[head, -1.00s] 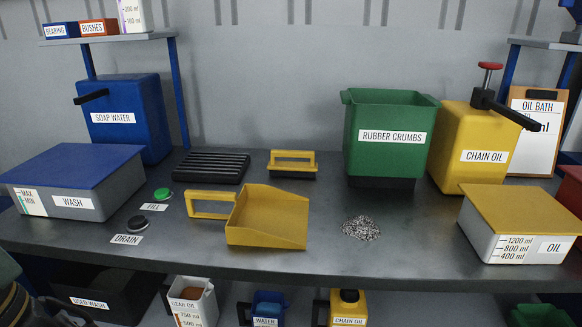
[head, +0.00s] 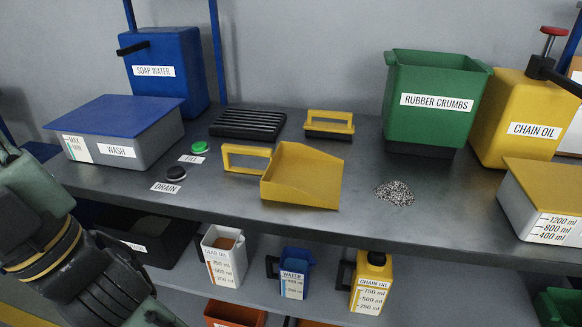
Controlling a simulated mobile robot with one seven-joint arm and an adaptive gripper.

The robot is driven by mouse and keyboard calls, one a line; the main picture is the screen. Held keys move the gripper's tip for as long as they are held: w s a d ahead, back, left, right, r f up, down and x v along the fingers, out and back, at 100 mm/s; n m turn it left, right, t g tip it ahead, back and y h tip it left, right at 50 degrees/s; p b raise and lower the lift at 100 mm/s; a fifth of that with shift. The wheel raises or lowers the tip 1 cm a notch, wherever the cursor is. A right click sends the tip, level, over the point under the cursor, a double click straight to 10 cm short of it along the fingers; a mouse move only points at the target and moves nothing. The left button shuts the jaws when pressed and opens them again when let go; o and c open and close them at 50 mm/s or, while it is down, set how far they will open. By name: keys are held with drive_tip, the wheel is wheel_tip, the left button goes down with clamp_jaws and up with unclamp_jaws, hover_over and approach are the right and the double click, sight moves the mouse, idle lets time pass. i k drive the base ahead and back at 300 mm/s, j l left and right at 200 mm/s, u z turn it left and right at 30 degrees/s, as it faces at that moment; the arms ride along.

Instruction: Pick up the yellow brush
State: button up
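The yellow brush (head: 329,122) lies on the grey workbench (head: 330,230) toward the back, in the head view. It has a yellow loop handle on top and dark bristles below. It stands to the right of the black ribbed mat and behind the yellow dustpan (head: 302,177). My arm shows at the lower left, in front of the bench and well apart from the brush. My gripper's fingertips cannot be made out, so I cannot tell whether it is open or shut.
A pile of grey crumbs (head: 395,193) lies right of the dustpan. The green rubber crumbs bin (head: 437,105) stands right of the brush. The black mat (head: 247,124), green fill button (head: 199,147) and wash box (head: 117,130) are to the left. Labelled jugs (head: 223,256) stand on the lower shelf.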

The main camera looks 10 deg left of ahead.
sight(336, 131)
drive_tip(key=i+j, duration=0.35)
drive_tip(key=i, duration=0.45)
